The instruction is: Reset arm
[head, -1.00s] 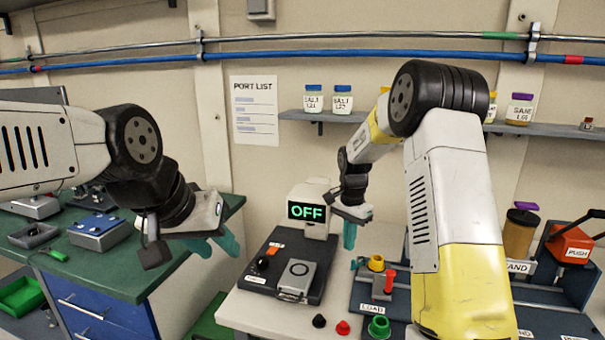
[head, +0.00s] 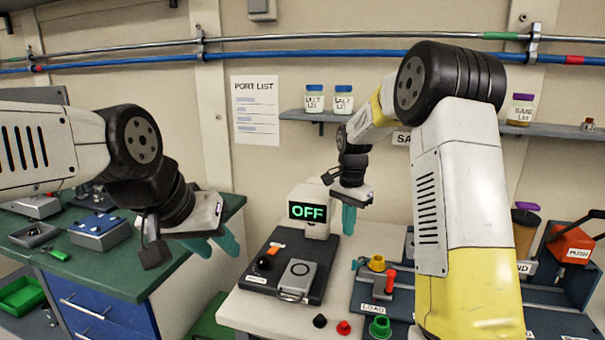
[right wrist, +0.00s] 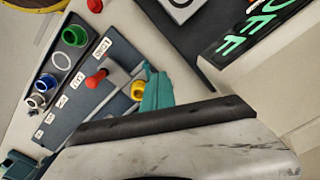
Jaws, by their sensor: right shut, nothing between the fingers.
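My right gripper (head: 348,220) has teal fingers and hangs just right of the box whose screen reads OFF (head: 307,212), above the white table. It is shut and empty. Its fingers also show in the right wrist view (right wrist: 157,90). My left gripper (head: 213,246) has teal fingers and hangs empty in the air between the green bench and the white table. Its two fingers show a gap between them.
A dark base with a grey plate (head: 298,270) stands below the screen. A LOAD panel (head: 377,317) with a red lever and coloured cups lies to its right. A black and a red knob (head: 343,327) sit on the white table (head: 250,309). Jars (head: 343,99) stand on the wall shelf.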

